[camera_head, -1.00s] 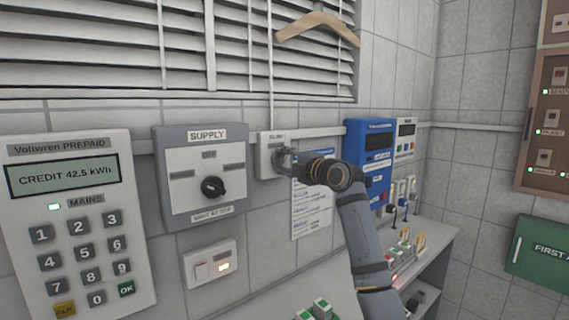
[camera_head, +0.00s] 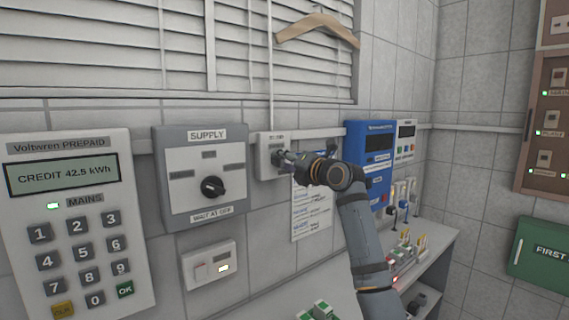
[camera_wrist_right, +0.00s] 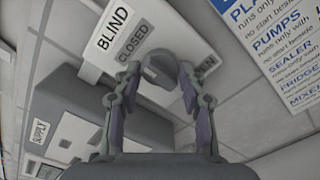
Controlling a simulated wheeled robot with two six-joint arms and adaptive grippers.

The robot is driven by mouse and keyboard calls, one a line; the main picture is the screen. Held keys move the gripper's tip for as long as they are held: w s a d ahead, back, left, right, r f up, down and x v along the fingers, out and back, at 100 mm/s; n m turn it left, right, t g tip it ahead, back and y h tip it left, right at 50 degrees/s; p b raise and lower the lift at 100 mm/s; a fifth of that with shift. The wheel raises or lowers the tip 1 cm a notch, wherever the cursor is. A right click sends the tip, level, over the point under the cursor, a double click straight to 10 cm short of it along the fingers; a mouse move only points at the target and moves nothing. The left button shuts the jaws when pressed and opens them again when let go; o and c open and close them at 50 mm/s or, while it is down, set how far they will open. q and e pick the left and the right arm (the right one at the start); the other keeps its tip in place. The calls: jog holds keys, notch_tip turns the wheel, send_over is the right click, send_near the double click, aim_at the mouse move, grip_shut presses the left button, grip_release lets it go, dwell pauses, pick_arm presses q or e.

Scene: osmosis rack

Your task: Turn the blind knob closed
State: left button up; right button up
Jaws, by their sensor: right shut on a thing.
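The blind control box (camera_head: 265,143) is a small pale box on the wall below the window, right of the supply box. In the right wrist view the box (camera_wrist_right: 125,22) reads BLIND and CLOSED, with another label partly hidden at right. Its grey round knob (camera_wrist_right: 158,66) sits between my right gripper's fingertips (camera_wrist_right: 158,78). My right gripper (camera_head: 281,158) is shut on the knob, and the knob is mostly hidden in the head view. The blind (camera_head: 110,45) has its pale slats tilted nearly flat, with only thin dark lines between them. My left gripper is not in view.
The supply box (camera_head: 205,205) with a black knob and the prepaid meter (camera_head: 70,150) are to the left. A blue unit (camera_head: 368,140) and a paper notice (camera_head: 312,222) are close to my right arm. A wooden hanger (camera_head: 317,28) hangs above the box.

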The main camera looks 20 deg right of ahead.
dwell(0.5)
jog(key=o, duration=1.1)
jog(key=shift+o, duration=0.2)
jog(key=v, duration=1.2)
